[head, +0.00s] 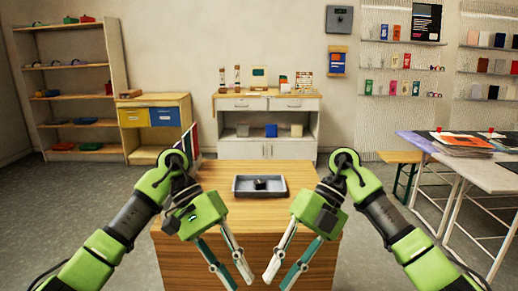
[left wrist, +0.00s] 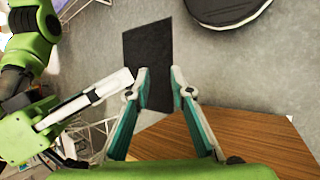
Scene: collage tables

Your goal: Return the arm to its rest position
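My left gripper (head: 240,282) hangs in front of the small wooden table, pointing down, with its two fingers apart and nothing between them. In the left wrist view it also shows with a gap between its fingertips (left wrist: 160,84). My right gripper (head: 277,282) mirrors it close by on the right, fingers apart and empty. Both arms are bent, one on each side of the table. My right arm also shows at the left of the left wrist view.
The wooden table (head: 219,174) bears a grey tray (head: 240,193) with a small dark object (head: 262,184) in it. A white cabinet (head: 240,150) and shelves (head: 75,59) stand behind. A white-legged worktable (head: 419,142) is at right. Grey floor lies open at left.

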